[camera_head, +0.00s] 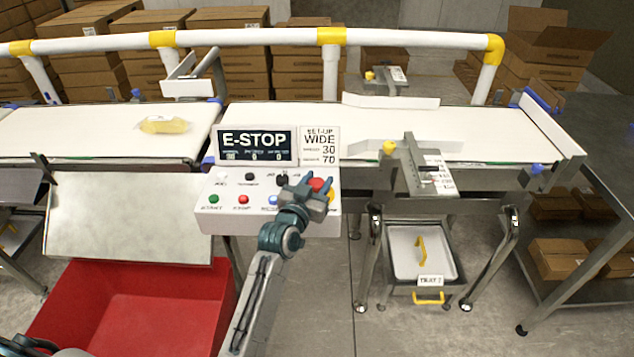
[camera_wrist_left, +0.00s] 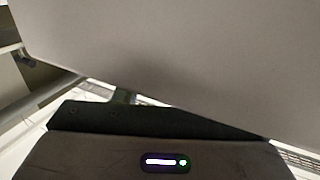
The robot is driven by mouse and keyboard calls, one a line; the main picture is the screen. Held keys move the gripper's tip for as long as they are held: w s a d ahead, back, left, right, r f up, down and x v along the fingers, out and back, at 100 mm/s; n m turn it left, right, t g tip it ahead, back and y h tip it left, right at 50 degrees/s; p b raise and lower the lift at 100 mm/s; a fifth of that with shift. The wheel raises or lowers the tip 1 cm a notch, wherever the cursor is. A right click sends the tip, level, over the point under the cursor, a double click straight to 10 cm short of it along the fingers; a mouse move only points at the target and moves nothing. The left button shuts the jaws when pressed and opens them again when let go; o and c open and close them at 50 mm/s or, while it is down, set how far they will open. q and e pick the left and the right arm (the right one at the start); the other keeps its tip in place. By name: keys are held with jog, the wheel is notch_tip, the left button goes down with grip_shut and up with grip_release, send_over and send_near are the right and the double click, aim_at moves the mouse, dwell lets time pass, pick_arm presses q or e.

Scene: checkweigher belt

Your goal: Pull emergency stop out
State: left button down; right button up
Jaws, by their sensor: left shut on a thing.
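The control box (camera_head: 225,218) stands in front of the belt, with a dark screen (camera_head: 255,141) above it reading E-STOP. The red emergency stop button (camera_head: 318,185) is at the box's right side, on a yellow base (camera_head: 331,196) that shows in part. My left gripper (camera_head: 316,190) is at the button and shut on it; its fingers hide much of it. I cannot tell from here whether the button is in or out. My right gripper is not in view.
Green (camera_head: 213,199), red (camera_head: 243,199) and blue (camera_head: 272,200) buttons sit close left of my gripper. A white SET-UP sign (camera_head: 319,146) stands behind. A yellow packet (camera_head: 163,125) lies on the left belt (camera_head: 100,135). A red bin (camera_head: 140,310) is at lower left.

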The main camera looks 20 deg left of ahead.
pick_arm(q)
jog(key=shift+r, duration=0.35)
jog(key=c, duration=0.9)
grip_release()
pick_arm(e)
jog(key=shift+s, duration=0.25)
pick_arm(q)
jog(key=shift+s+f, duration=0.1)
jog(key=shift+s+f, duration=0.1)
jog(key=shift+s, duration=0.15)
jog(key=shift+s+a+b, duration=0.2)
jog(key=shift+s+b, duration=0.15)
jog(key=shift+s, duration=1.35)
jog(key=shift+s+a+b, duration=0.2)
jog(key=shift+s+b, duration=0.2)
jog(key=shift+s, duration=1.3)
jog(key=shift+s+a+b, duration=0.2)
jog(key=shift+s+b, duration=0.15)
jog(key=shift+s, duration=1.35)
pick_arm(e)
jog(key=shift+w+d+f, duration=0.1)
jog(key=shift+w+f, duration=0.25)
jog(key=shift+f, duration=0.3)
